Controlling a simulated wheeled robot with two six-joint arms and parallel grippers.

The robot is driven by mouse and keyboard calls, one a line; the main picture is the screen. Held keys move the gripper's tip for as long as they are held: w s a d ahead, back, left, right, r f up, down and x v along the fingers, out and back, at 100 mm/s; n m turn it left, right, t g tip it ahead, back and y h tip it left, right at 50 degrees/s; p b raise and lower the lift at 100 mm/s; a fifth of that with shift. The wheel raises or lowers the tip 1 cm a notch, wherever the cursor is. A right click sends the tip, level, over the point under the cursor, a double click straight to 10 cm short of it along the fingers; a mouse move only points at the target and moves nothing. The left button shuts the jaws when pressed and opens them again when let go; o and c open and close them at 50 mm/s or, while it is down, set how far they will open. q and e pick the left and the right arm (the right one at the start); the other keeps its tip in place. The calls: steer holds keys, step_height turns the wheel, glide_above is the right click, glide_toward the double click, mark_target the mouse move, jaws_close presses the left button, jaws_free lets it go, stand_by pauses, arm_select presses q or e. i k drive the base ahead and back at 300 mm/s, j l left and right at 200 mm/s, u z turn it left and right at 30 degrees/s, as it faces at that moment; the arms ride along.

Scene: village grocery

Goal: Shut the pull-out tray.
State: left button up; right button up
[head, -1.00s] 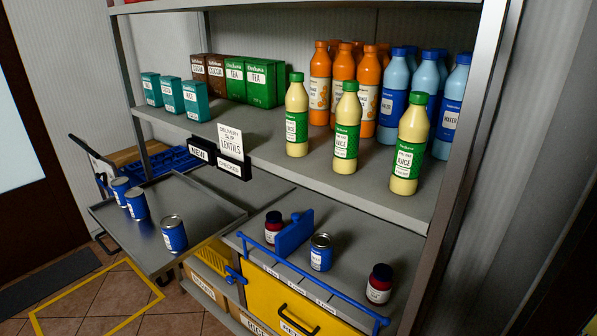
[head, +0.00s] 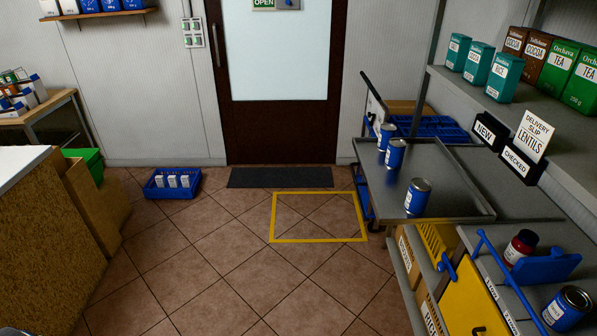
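The pull-out tray (head: 447,194) is a grey metal tray at the right of the head view. It sticks out from the shelf unit over the floor, so it stands open. Three blue cans stand upright on it: one at the far end (head: 386,137), one just nearer (head: 395,155) and one near the front edge (head: 417,197). Neither of my grippers shows clearly in the head view. A small dark rounded shape at the bottom left edge is too cut off to identify.
Shelves on the right hold teal, brown and green boxes, and a delivery slip card (head: 534,136). A yellow floor square (head: 318,240) lies left of the tray. A blue crate (head: 172,184) stands on the floor. A counter (head: 45,235) is at the left. The middle floor is clear.

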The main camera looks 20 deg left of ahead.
mark_target(454, 197)
steer(key=u, duration=0.3)
steer(key=i+z, duration=0.1)
steer(key=z, duration=0.3)
steer(key=i+j+z, duration=0.8)
steer(key=i+j, duration=0.25)
steer(key=j, duration=0.1)
